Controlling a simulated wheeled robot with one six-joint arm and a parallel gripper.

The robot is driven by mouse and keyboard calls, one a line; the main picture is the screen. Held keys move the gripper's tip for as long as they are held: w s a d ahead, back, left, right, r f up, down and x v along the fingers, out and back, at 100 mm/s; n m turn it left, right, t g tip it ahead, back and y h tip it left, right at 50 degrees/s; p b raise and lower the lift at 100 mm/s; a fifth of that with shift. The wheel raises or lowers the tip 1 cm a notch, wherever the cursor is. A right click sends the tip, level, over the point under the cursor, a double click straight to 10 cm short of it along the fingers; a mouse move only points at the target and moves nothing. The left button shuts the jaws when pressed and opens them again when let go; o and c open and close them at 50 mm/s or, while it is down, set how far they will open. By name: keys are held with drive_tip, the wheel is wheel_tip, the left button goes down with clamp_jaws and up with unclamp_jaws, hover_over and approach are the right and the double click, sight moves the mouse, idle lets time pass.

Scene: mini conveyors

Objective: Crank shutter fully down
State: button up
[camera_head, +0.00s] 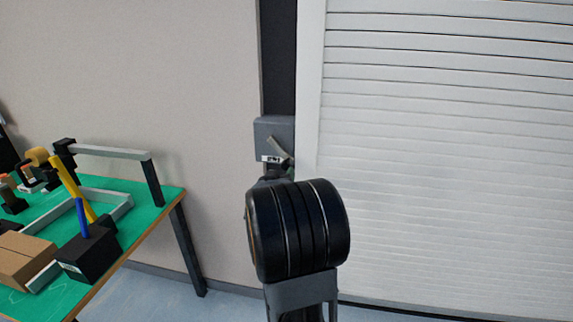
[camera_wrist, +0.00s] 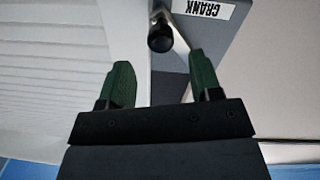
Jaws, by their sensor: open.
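The white slatted shutter (camera_head: 440,160) fills the right side of the head view, its slats reaching down to a dark line near the floor. The grey crank box (camera_head: 272,130) is mounted on the wall strip left of it. The crank arm (camera_head: 279,147) slants across the box front. In the wrist view the black crank knob (camera_wrist: 160,40) sits at the end of the metal crank arm, near the "CRANK" label (camera_wrist: 207,8). My gripper (camera_wrist: 160,60) is open, its green fingers on either side of the knob's line; contact cannot be told.
A green-topped table (camera_head: 160,192) stands at the left with a black block (camera_head: 88,256), a brown carton (camera_head: 24,260) and tools on it. Bare wall (camera_head: 180,70) and blue floor (camera_head: 180,300) lie between the table and my arm.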

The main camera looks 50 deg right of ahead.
sight(285, 167)
drive_tip(key=x, duration=0.8)
drive_tip(key=shift+w+d+f+p, duration=0.1)
drive_tip(key=shift+p, duration=0.3)
drive_tip(key=shift+c, duration=0.3)
